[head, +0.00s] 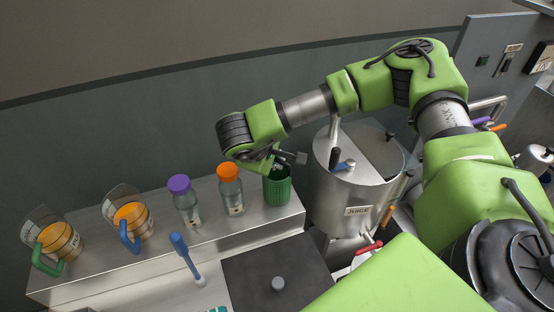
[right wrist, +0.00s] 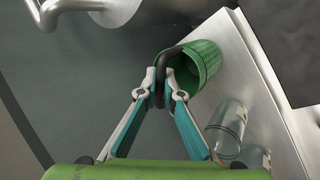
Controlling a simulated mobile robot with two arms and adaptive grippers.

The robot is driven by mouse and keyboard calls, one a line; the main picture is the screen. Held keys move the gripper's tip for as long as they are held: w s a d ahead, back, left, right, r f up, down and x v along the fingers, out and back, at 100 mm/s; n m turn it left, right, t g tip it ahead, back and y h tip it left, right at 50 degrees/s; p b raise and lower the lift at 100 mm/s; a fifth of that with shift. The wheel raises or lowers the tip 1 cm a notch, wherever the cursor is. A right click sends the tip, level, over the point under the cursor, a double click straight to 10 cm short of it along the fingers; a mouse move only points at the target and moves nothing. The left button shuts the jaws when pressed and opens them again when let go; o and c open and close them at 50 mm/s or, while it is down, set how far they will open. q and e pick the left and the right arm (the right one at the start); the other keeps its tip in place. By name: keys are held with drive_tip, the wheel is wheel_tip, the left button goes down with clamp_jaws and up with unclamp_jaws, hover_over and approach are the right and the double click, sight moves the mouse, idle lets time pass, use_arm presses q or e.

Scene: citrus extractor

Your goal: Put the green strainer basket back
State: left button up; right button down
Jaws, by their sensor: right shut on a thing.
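The green strainer basket (head: 277,190) is upright at the right end of the steel ledge, beside the orange-capped bottle. It also shows in the right wrist view (right wrist: 207,62), with its open mouth and a black curved handle. My right gripper (head: 283,160) is at the basket's top rim, shut on its handle; the fingers (right wrist: 161,88) close around the black handle. I cannot tell whether the basket's bottom touches the ledge. The steel juice tank (head: 340,195), labelled JUICE, stands just right of the basket.
The steel ledge (head: 160,255) holds an orange-capped bottle (head: 230,190), a purple-capped bottle (head: 185,200), two juice jugs with blue (head: 131,220) and green (head: 58,240) handles, and a blue-handled brush (head: 186,258). A dark panel with a knob (head: 278,284) lies in front.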

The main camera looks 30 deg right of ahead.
drive_tip(key=c, duration=2.2)
unclamp_jaws()
drive_tip(key=shift+f, duration=0.1)
drive_tip(key=shift+r, duration=0.3)
drive_tip(key=shift+s+a+r, duration=0.1)
drive_tip(key=shift+a+r, duration=0.1)
drive_tip(key=shift+a, duration=0.1)
drive_tip(key=shift+b+v, duration=1.85)
drive_tip(key=shift+v, duration=3.75)
